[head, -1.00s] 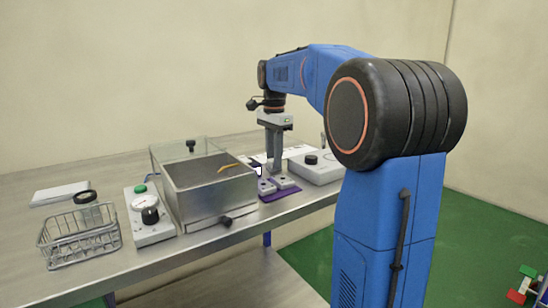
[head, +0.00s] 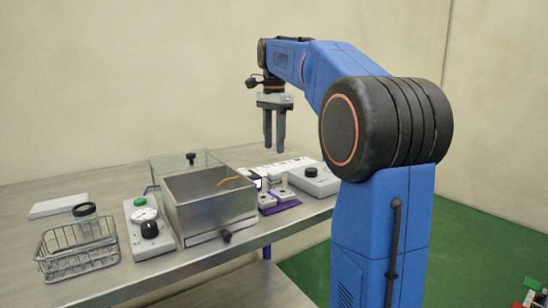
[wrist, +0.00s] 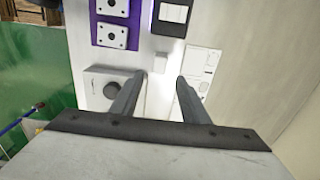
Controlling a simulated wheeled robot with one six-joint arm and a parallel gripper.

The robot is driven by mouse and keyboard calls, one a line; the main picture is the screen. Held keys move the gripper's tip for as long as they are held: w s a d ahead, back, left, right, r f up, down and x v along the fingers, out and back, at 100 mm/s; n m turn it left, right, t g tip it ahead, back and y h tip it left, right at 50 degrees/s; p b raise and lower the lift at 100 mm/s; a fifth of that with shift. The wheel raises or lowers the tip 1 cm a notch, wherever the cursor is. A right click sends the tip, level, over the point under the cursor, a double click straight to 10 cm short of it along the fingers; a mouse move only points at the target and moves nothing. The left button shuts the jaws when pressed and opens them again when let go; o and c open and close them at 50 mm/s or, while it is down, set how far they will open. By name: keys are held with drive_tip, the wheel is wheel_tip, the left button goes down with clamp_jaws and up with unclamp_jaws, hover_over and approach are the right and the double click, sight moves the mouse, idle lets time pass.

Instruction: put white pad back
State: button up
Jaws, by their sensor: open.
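My gripper (head: 274,148) is open and empty, pointing down above the back right of the bench. In the wrist view its two fingers (wrist: 161,80) are apart with nothing between them. A small white block (wrist: 162,62) lies below and just beyond the fingertips. A white pad-like piece (wrist: 174,12) sits on a black holder at the top edge; it also shows, small, in the head view (head: 257,183). I cannot tell which of these is the white pad. Two grey plates with round holes (wrist: 111,34) lie on a purple mat (wrist: 133,22).
A clear-lidded metal box (head: 210,205) stands left of the mat. A grey unit with a black knob (head: 315,180) is at its right. A gauge unit (head: 147,224) and a wire basket (head: 77,262) with a jar are further left. A printed white sheet (wrist: 200,65) lies nearby.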

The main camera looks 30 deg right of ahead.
drive_tip(key=shift+r, duration=1.4)
